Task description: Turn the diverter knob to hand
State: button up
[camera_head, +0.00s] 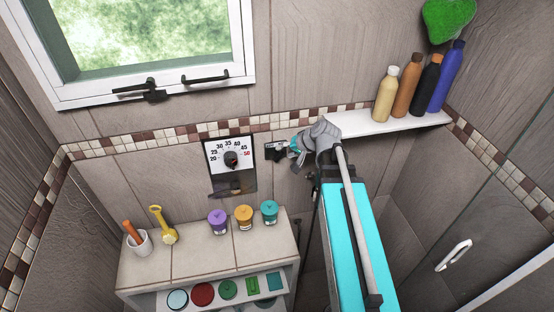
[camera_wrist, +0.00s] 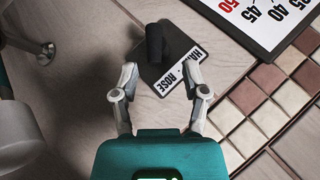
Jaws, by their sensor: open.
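The diverter knob (camera_wrist: 155,44) is a black stub on a dark plate (camera_wrist: 160,78) in the wrist view. A white label on the plate ends in "ROSE"; its other word is partly covered by my right finger and seems to begin "HAN". In the head view the plate (camera_head: 270,153) is small on the wall, right of the temperature dial, and my gripper hides part of it. My gripper (camera_wrist: 160,70) is open and empty. Its fingertips lie on either side below the knob in the wrist view, apart from it. I cannot tell which word the knob points to.
A temperature dial (camera_head: 231,158) with a red 50 is left of the plate. A shelf (camera_head: 385,122) with several bottles is at the right. A tiled bench (camera_head: 190,262) with jars and a cup stands below. A window (camera_head: 140,45) with black handles is above.

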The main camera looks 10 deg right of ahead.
aim_at(280, 153)
jog(key=shift+b+x, duration=1.3)
jog(key=shift+x, duration=0.95)
jog(key=shift+c, duration=0.2)
